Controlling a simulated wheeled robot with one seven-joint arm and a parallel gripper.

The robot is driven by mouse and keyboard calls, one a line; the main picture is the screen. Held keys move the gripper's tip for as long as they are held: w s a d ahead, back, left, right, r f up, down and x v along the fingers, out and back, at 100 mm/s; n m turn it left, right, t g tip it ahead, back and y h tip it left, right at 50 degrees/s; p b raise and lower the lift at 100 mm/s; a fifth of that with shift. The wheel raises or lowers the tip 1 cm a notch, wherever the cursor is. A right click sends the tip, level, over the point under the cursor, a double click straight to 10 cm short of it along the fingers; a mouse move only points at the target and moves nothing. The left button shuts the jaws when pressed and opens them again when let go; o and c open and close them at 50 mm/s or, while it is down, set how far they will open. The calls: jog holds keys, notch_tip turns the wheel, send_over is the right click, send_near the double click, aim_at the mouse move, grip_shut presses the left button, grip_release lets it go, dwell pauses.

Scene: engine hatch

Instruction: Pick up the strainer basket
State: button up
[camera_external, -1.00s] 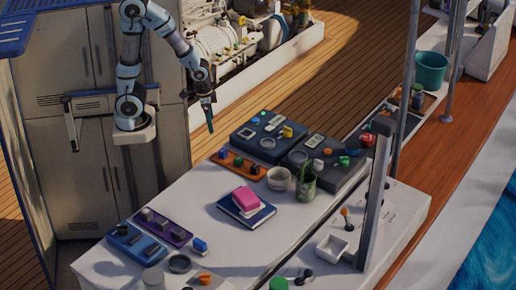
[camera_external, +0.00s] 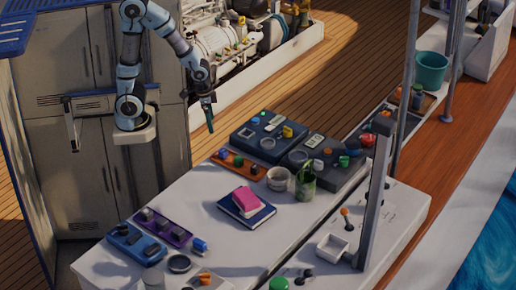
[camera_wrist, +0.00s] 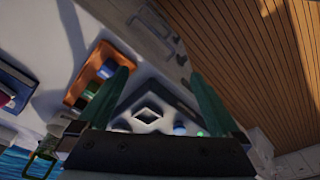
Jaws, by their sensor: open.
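A green, see-through, basket-like container (camera_external: 305,182) stands upright on the white counter, at the near end of the dark panels; I take it to be the strainer basket. A round grey-white bowl (camera_external: 279,178) stands just left of it. In the wrist view, a greenish thing with a loop (camera_wrist: 42,160) shows at the lower left edge; I cannot tell if it is the same container. My gripper (camera_external: 210,114) hangs in the air above the counter's far left edge, well apart from the container. Its teal fingers are open and empty in the wrist view (camera_wrist: 160,75).
An orange rack (camera_external: 238,163) and dark panels (camera_external: 265,135) with small parts lie near my gripper. A pink block (camera_external: 246,197) rests on a blue book (camera_external: 245,210). A grey post (camera_external: 374,200) rises at the right. The counter's middle left is bare.

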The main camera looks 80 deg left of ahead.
jog(key=w+d+n+t+h+b, duration=0.2)
jog(key=w+d+n+t+b, duration=0.35)
jog(key=w+d, duration=0.7)
jog(key=n+t+h+b, duration=0.1)
jog(key=n+t+b, duration=0.5)
jog(key=n, duration=0.7)
send_near(305, 179)
jog(key=w+a+r+g, duration=0.1)
jog(key=w+a+r, duration=0.1)
jog(key=a+r, duration=0.25)
jog(key=s+d+f+n+t+y+b, duration=0.1)
jog(key=s+d+n+y+b, duration=0.2)
jog(key=d+n, duration=0.5)
jog(key=s+d+f+n+y+b, duration=0.15)
jog(key=d+n+b, duration=0.3)
jog(key=n, duration=0.85)
jog(key=shift+y, duration=0.35)
jog(key=x, duration=0.3)
jog(key=r+p+x, duration=0.1)
jog(key=x, duration=0.3)
jog(key=a+x, duration=0.1)
jog(key=x, duration=0.3)
jog(key=shift+w+r, duration=0.2)
jog(key=shift+w, duration=0.15)
jog(key=shift+c, duration=0.2)
jog(key=shift+r, duration=0.1)
jog(key=c, duration=1.2)
